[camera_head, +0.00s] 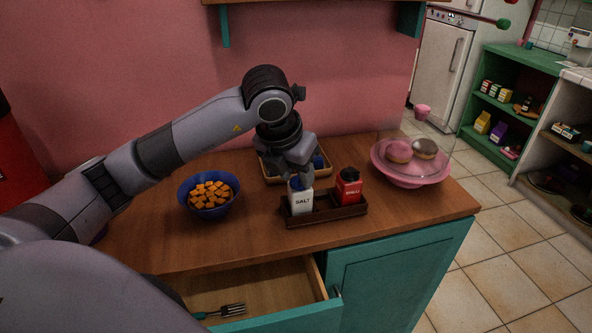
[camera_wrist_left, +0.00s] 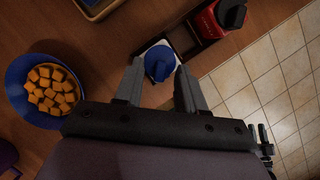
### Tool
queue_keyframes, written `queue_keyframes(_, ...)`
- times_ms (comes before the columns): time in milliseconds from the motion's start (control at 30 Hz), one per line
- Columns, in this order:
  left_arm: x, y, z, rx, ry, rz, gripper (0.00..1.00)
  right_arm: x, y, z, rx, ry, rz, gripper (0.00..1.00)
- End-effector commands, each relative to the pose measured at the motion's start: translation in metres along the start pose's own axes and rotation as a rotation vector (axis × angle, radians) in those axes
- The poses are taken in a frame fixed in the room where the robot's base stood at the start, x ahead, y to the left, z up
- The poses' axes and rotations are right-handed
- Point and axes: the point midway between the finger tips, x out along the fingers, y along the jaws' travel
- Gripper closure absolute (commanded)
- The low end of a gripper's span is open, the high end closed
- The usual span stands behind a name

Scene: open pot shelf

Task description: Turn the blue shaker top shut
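The salt shaker (camera_head: 301,203) is white with a blue top (camera_head: 296,184) and stands upright at the left end of a dark wooden caddy (camera_head: 326,214). A red chilli shaker (camera_head: 348,187) with a black top stands in the caddy to its right. My left gripper (camera_head: 299,175) is just above the salt shaker, pointing down. In the left wrist view the blue top (camera_wrist_left: 160,62) shows between the two spread fingers, with a gap on each side. My right gripper is not in view.
A blue bowl of orange cubes (camera_head: 209,194) stands to the left. A wooden tray (camera_head: 270,178) lies behind the gripper. A pink dish with round buns (camera_head: 411,174) is at the right. An open drawer (camera_head: 262,288) with a fork (camera_head: 222,311) juts out below the counter front.

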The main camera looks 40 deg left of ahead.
Motion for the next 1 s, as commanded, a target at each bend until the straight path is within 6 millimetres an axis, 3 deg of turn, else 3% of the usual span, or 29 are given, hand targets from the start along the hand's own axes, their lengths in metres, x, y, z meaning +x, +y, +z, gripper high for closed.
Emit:
queue_keyframes(200, 0.001, 0.000, 0.000, 0.000, 0.000, -0.001, 0.64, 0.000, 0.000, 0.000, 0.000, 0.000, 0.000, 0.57)
queue_keyframes(300, 0.000, 0.000, 0.000, 0.000, 0.000, -0.001, 0.96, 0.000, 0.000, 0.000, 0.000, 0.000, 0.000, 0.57)
queue_keyframes(333, 0.000, 0.000, 0.000, 0.000, 0.000, -0.001, 1.00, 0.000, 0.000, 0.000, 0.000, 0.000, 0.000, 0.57)
queue_keyframes(667, 0.001, 0.000, 0.000, 0.016, 0.000, -0.009, 1.00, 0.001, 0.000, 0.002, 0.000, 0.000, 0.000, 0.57)
queue_keyframes(1000, 0.002, 0.004, 0.000, 0.184, -0.001, -0.079, 1.00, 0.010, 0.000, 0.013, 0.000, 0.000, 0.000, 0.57)
